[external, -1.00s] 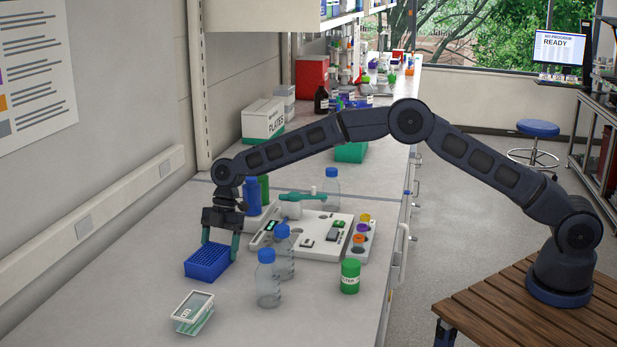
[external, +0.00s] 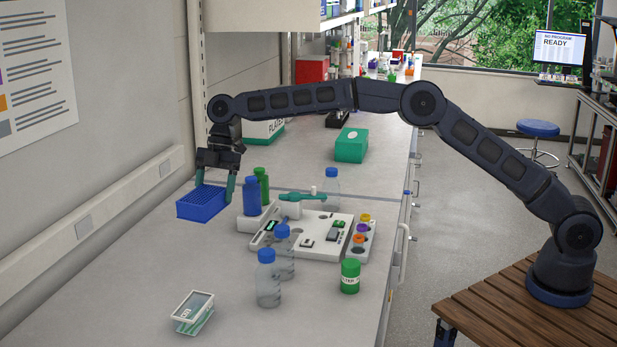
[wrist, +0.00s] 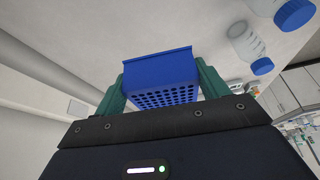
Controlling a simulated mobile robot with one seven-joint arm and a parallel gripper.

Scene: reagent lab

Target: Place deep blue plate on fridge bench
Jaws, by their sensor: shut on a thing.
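The deep blue plate (external: 200,204) is a box-shaped blue block with a grid of holes on top. My gripper (external: 214,188) is shut on it, with one green finger on each side, at the left of the bench near the wall. In the wrist view the plate (wrist: 160,76) sits between the two green fingers of my gripper (wrist: 162,88). The plate appears raised above the bench top (external: 150,270). I cannot tell which part of the bench is the fridge bench.
Blue (external: 251,197) and green (external: 262,186) bottles stand just right of the plate, beside a white instrument (external: 322,247). Clear blue-capped bottles (external: 268,284) and a green jar (external: 350,276) stand nearer. A small glass-topped box (external: 193,308) lies at the front. A green box (external: 352,146) stands farther back.

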